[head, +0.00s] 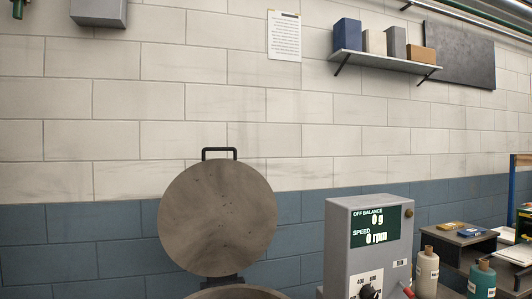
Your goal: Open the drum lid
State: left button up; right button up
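The drum lid (217,218) is a round grey-brown metal disc. It stands raised, nearly upright, facing me. A dark bar handle (220,151) sticks up from its top edge. A dark hinge (222,282) joins its lower edge to the drum. Only a thin strip of the drum's rim (237,293) shows at the bottom edge of the picture; the rest of the drum is out of view. Neither of my grippers shows in the head view, and nothing touches the lid or its handle.
A grey control box (340,232) right of the lid reads "off balance 0 g" and "speed 0 rpm". Thread cones, one cream (427,272) and one teal (482,279), stand further right. A wall shelf (385,60) holds boxes.

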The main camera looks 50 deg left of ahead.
aim_at(217, 218)
jog(key=k, duration=0.35)
jog(key=u, duration=0.75)
